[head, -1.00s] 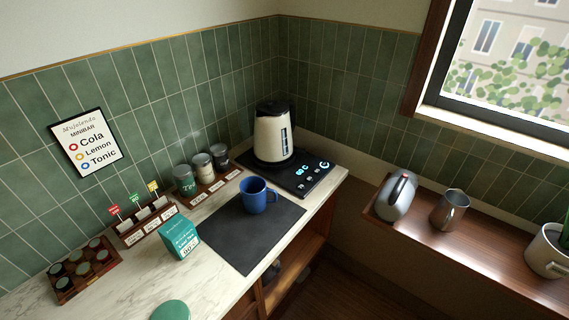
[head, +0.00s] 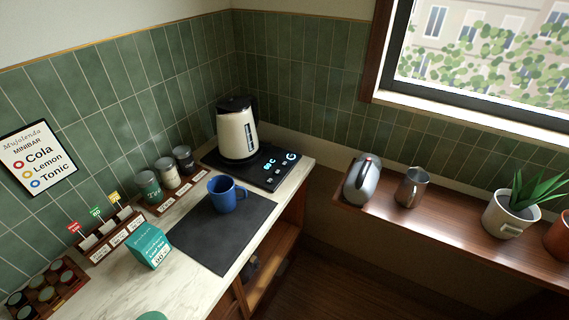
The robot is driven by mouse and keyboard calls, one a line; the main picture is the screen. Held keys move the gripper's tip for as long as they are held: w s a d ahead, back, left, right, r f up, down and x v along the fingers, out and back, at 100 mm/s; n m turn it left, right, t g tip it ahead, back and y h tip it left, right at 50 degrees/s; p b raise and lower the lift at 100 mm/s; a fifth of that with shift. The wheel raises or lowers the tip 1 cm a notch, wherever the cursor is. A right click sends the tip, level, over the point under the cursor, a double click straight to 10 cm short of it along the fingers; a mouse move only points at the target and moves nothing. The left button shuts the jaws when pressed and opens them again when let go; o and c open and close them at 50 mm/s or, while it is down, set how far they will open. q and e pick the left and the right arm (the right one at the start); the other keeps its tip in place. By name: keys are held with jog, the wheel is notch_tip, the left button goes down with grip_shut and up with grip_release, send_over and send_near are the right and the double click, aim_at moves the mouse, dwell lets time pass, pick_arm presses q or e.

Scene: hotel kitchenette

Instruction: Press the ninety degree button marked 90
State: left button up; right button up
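A cream kettle with a black lid and handle (head: 237,135) stands on a black base at the back corner of the counter. The control panel (head: 264,172) is the base's flat front right part. It shows a lit blue temperature readout and several small lit marks. The marks are too small to tell which one reads 90. Neither of my grippers is in view, and nothing covers the panel.
A blue mug (head: 223,196) stands on a dark mat (head: 210,244) in front of the panel. A teal box (head: 148,246) and three canisters (head: 165,173) stand to the left. A wooden shelf (head: 450,235) at right holds a metal pitcher (head: 411,188).

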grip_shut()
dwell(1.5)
